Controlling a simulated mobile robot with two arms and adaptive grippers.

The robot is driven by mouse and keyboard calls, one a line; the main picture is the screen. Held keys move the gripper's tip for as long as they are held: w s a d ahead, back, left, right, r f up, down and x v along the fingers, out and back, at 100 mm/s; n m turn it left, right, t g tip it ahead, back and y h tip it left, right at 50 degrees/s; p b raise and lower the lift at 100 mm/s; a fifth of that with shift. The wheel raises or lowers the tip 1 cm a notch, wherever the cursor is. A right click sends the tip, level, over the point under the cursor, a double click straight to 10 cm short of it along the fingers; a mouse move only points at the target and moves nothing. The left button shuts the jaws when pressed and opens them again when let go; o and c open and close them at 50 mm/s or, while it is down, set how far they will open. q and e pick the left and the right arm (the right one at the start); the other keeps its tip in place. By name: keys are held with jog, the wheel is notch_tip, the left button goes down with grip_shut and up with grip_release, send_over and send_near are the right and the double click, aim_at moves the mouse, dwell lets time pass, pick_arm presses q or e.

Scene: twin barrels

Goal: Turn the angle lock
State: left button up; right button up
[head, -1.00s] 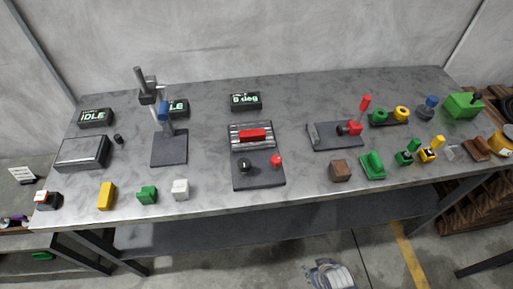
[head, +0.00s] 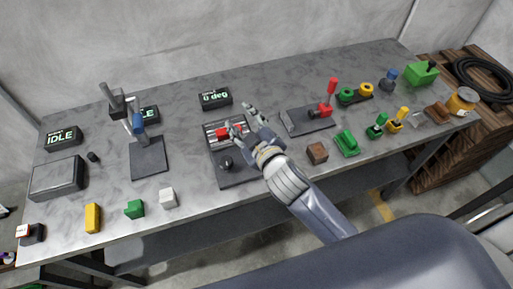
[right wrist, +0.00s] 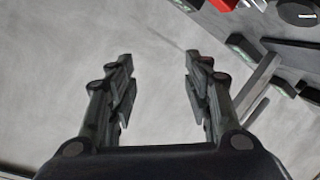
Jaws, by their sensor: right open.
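The angle lock fixture (head: 239,178) is a dark plate on the bench with a ribbed block, a red bar (head: 222,132) and a black knob (head: 226,163). The display (head: 215,99) behind it reads 0 deg. My right gripper (head: 239,116) is above the fixture's right side, its fingers spread and empty. The fingers and wrist cover part of the block and the red knob. In the right wrist view the open jaws (right wrist: 158,75) have nothing between them. A red part (right wrist: 222,4) shows at the upper right there. My left gripper is not in view.
A stand with a blue part (head: 138,122) is left of the fixture. A brown block (head: 317,153) and a green block (head: 347,143) sit near the front edge. Small coloured blocks line the front left.

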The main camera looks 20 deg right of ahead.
jog(key=a+r+n+t+y, duration=0.2)
jog(key=a+r+n+y, duration=0.95)
jog(key=a+r, duration=0.35)
jog(key=s+a+n+g+y, duration=0.5)
jog(key=s+a+n+g, duration=0.45)
jog(key=n+g, duration=0.85)
jog(key=d+f+n+g+h, duration=0.1)
jog(key=d+f+n+h, duration=0.4)
jog(key=f+n+h, duration=0.5)
jog(key=w+d+f+t+h, duration=0.1)
jog(key=w+d+f+h, duration=0.15)
jog(key=d, duration=0.55)
jog(key=w+d+f+h+p, duration=0.1)
jog(key=w+d+h, duration=0.15)
jog(key=d, duration=0.45)
jog(key=w+d+f+t+h, duration=0.15)
jog(key=d+h, duration=0.25)
jog(key=d, duration=0.4)
jog(key=shift+n+g, duration=0.25)
jog(key=f+p, duration=0.1)
jog(key=f, duration=0.2)
jog(key=f+p, duration=0.1)
jog(key=f, duration=0.2)
jog(key=f+p, duration=0.1)
jog(key=f, duration=0.3)
jog(key=shift+w+a+p, duration=0.2)
jog(key=shift+w+p, duration=0.1)
jog(key=shift+w, duration=0.1)
jog(key=shift+f, duration=0.55)
